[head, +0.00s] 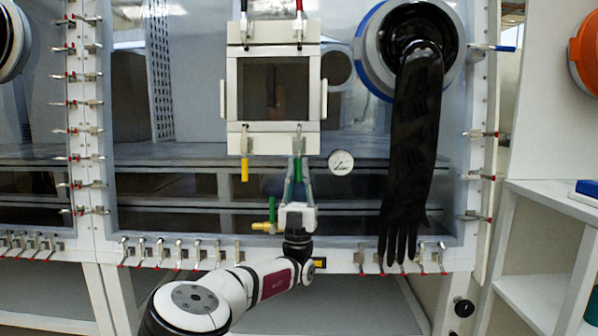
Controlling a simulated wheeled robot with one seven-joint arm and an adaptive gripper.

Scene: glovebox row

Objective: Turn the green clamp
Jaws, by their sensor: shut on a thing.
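The green clamp (298,168) is at the lower right corner of the white framed hatch on the glovebox window, with its handle pointing down. My gripper (298,183) reaches up from below, and its fingers are shut around the green handle. The fingers partly hide the handle, and the arm hides part of the sill below. The yellow clamp (244,170) hangs down at the lower left corner of the hatch (232,80).
A long black glove (412,150) hangs from the round port to the right. A dial gauge (341,162) sits just right of my gripper. A green and yellow valve (265,226) is close on its left. Several small clamps line the window frame.

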